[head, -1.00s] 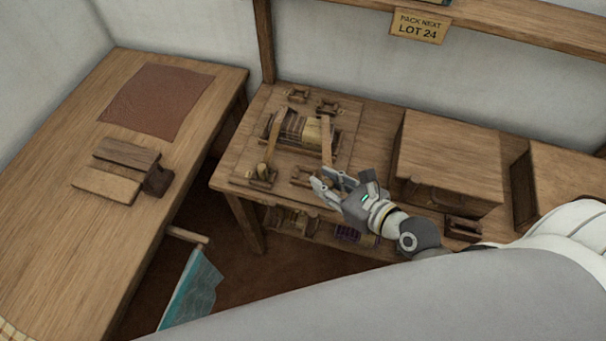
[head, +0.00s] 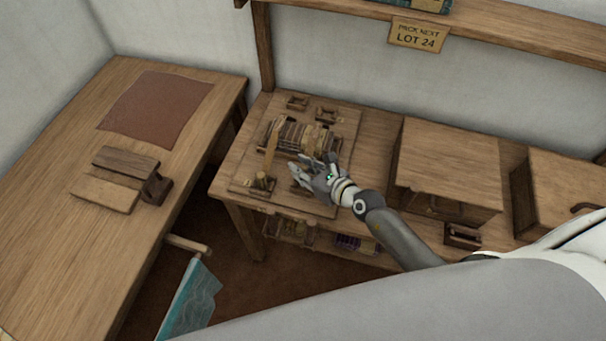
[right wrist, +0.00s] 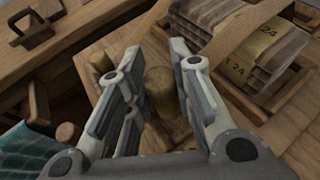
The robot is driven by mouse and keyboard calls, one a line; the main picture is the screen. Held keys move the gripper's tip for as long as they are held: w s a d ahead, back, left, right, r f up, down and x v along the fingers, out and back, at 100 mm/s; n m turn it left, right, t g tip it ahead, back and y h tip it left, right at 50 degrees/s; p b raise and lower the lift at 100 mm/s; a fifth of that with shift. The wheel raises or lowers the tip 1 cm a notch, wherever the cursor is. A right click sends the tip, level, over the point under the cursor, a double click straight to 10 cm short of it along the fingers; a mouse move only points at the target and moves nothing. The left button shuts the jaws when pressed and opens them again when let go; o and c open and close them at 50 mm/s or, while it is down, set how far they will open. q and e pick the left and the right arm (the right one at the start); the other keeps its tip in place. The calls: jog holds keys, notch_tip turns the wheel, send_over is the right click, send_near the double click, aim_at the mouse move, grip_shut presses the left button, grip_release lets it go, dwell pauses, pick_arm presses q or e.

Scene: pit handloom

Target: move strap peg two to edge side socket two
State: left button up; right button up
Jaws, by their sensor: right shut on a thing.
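My right gripper (head: 304,170) is over the front right of the wooden board (head: 345,165) in the head view. In the right wrist view it (right wrist: 155,75) is shut on a round wooden peg (right wrist: 162,90), taken as strap peg two. A strap (right wrist: 232,38) crosses the bundle (right wrist: 262,50) beside it. In the head view another strap (head: 270,148) runs from the bundle (head: 298,133) to a peg in the front left socket (head: 262,183). Two sockets sit at the back, left (head: 297,102) and right (head: 326,115). I cannot tell which is edge side socket two. My left gripper is not in view.
A shelf below holds several items. A side table (head: 80,225) with a brown cloth (head: 155,108) is at left. A teal cloth (head: 192,298) hangs between.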

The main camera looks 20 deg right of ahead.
jog(key=shift+f, duration=1.45)
jog(key=shift+b, duration=0.3)
jog(key=shift+f, duration=0.15)
jog(key=o, duration=0.8)
jog(key=shift+o, duration=0.2)
jog(key=shift+r, duration=0.25)
jog(key=v, duration=1.2)
